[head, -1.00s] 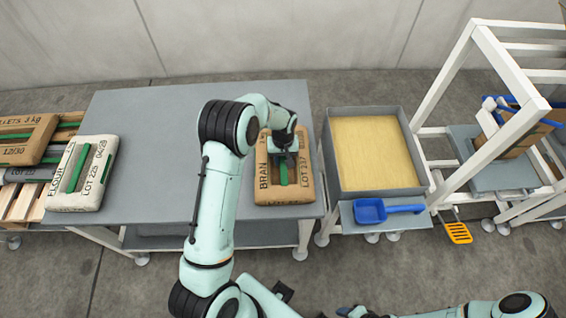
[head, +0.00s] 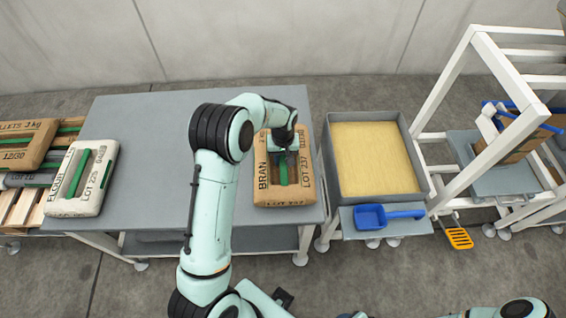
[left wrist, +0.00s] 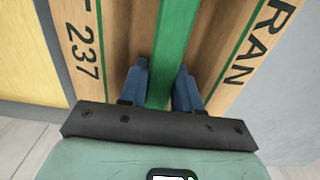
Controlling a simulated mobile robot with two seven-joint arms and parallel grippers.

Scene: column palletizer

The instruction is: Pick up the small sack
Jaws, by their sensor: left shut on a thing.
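The brown BRAN sack (head: 265,190) lies flat on the right end of the grey table, with a green strip (head: 284,176) running along its middle. My left gripper (head: 284,158) is over it from above. In the left wrist view its two blue fingers (left wrist: 161,90) stand on either side of the green strip (left wrist: 172,50), shut on it, with the sack's lettered brown faces (left wrist: 85,45) to both sides. The sack appears to rest on the table. My right gripper is outside the views; only part of that arm shows at the bottom right.
A white FLOUR sack (head: 97,194) lies at the table's (head: 180,150) left end. More sacks (head: 25,145) lie on a pallet at far left. A grey bin (head: 333,190) of yellow grain stands close right of the BRAN sack, with a blue scoop (head: 370,217) before it. A white frame (head: 450,75) stands farther right.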

